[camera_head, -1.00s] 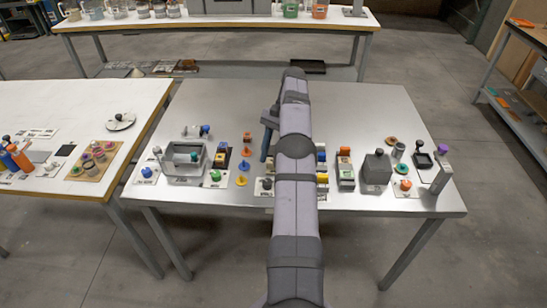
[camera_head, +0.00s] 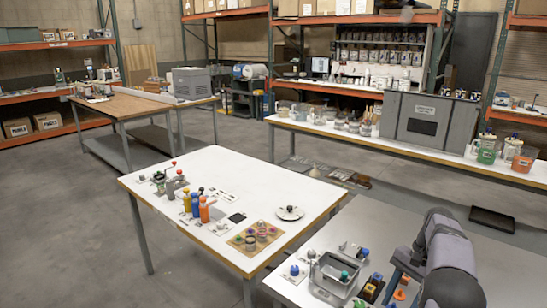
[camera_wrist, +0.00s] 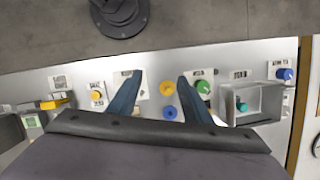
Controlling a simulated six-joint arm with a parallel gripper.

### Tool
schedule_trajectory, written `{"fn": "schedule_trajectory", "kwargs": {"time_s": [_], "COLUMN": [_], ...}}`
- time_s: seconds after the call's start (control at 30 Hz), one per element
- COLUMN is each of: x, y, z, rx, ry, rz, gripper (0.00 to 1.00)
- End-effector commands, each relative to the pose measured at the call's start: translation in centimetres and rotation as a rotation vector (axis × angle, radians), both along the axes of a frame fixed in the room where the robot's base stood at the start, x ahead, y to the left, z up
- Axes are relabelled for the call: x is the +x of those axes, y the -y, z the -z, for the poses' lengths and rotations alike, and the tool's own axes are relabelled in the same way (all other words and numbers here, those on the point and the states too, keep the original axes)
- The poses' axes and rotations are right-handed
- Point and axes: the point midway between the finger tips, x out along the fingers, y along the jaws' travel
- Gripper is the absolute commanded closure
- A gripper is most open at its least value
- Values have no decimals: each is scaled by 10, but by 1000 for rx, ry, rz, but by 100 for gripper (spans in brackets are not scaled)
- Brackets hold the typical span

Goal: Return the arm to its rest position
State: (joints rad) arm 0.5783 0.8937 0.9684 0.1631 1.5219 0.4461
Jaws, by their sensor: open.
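My gripper (camera_wrist: 158,82) shows in the wrist view as two dark blue fingers spread apart, with nothing held between them.
A grey open bin (camera_wrist: 236,105) holds a teal-topped part. Green-knobbed (camera_wrist: 203,87) and blue-knobbed (camera_wrist: 285,74) parts stand nearby. The white table (camera_head: 205,165) carries orange, blue and yellow bottles. A long bench (camera_head: 350,138) with a grey box is behind. The metal table's far part is bare.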

Motion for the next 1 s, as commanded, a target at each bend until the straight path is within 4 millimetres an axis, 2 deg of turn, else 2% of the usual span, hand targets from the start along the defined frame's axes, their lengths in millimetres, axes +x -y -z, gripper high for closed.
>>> {"fn": "schedule_trajectory", "kwargs": {"time_s": [0.03,0.17,0.37,0.57,0.7,0.83,1.0], "x": [-1,-8,-35,-79,-118,-154,-192], "y": [-17,-55,-112,-163,-193,-213,-229], "z": [-7,-15,-22,-22,-16,-8,3], "rx": [-13,-42,-85,-124,-148,-166,-179], "ry": [11,38,82,129,164,195,225], "rz": [-51,-174,-370,-576,-723,-851,-974], "gripper": [55,55,55,55,55,55,55]}}
